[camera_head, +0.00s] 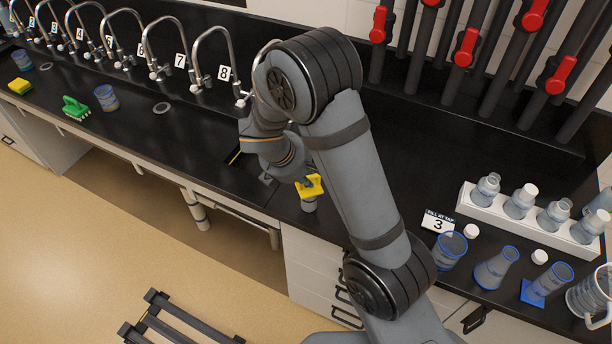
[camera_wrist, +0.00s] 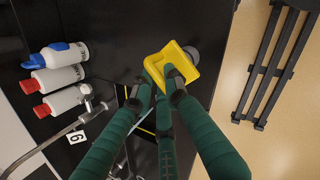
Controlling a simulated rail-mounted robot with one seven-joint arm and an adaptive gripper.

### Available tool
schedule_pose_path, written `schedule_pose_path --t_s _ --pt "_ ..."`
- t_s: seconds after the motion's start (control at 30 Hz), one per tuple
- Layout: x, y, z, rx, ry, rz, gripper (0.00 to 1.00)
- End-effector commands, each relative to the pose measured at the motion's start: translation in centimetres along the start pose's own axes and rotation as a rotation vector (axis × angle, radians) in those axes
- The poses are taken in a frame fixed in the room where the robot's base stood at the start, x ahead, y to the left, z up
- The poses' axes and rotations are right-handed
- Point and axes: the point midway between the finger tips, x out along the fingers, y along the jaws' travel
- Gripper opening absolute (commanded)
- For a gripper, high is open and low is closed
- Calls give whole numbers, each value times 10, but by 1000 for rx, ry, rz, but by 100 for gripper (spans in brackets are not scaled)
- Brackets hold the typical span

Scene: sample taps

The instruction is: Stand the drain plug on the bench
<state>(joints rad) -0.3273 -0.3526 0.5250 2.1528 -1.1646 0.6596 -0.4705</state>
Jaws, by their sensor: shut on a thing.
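The drain plug is a yellow, squarish piece with a grey round part at its end. In the head view its yellow part (camera_head: 311,187) is near the bench's front edge, with the grey part below it. In the wrist view the yellow part (camera_wrist: 181,63) is at the fingertips, and the grey part shows behind its right edge. My gripper (camera_wrist: 163,76), with dark green fingers, is shut on the yellow part. The plug is low over the black bench (camera_head: 400,150); I cannot tell whether it touches. My arm hides part of the bench.
A dark basin opening (camera_head: 243,158) lies left of the gripper. A row of numbered taps (camera_head: 208,50) runs along the back. Blue-rimmed vessels (camera_head: 450,248), a white bottle rack (camera_head: 530,225) and a "3" card (camera_head: 437,222) stand at right. Bottles (camera_wrist: 55,80) show in the wrist view.

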Motion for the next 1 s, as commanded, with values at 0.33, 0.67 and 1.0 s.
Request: schedule_pose_path --t_s 0.33,0.67,1.0 --pt "2 -1 -1 1 0 0 15" --pt "2 0 0 1 0 0 33" --pt "-4 1 1 1 0 1 33"
